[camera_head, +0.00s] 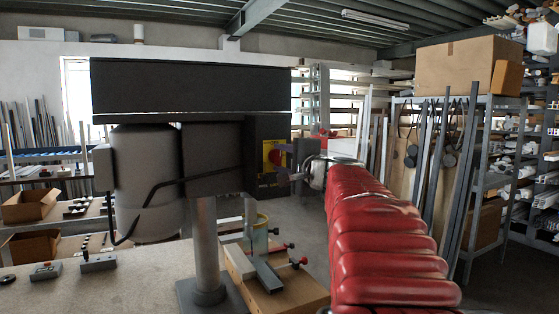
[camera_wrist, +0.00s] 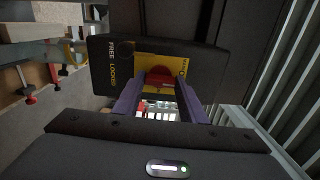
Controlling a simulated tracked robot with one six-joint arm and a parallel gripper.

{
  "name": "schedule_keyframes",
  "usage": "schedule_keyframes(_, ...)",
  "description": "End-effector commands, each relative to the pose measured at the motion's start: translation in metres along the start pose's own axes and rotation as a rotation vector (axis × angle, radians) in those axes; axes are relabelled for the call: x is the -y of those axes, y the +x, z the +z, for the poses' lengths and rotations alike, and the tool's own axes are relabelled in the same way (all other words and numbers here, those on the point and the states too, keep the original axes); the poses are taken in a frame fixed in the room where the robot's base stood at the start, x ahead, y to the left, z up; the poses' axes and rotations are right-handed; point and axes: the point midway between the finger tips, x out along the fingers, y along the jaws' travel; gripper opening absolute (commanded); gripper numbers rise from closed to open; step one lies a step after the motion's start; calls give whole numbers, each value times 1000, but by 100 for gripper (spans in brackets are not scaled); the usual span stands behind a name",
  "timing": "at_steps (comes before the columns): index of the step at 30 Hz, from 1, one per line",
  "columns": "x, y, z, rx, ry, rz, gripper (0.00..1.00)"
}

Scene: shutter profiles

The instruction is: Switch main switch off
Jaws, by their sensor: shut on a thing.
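The main switch is a red knob (camera_wrist: 160,76) on a yellow plate (camera_wrist: 148,60) in the wrist view. In the head view the yellow plate (camera_head: 267,152) shows at the right side of the machine. My gripper (camera_wrist: 166,86) has purple fingers shut on the red knob, one on each side. My gripper (camera_head: 284,173) also shows at the plate in the head view, where it partly hides the switch. I cannot read the knob's setting.
The machine has a black top housing (camera_head: 190,85), a grey motor (camera_head: 147,190) and a metal column (camera_head: 206,240) on a bench. A hanging black cable loops in front. Shelves and leaning profiles (camera_head: 460,170) fill the right side.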

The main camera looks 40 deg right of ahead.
Motion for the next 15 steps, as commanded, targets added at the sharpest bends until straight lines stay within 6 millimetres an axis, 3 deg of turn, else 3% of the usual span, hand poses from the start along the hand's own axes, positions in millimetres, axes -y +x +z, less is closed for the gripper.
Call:
schedule_keyframes(13, -5, 1, -1, 1, -60, 8, 15)
schedule_keyframes(14, -5, 1, -1, 1, -60, 8, 38)
schedule_keyframes(15, -5, 1, -1, 0, -60, 8, 41)
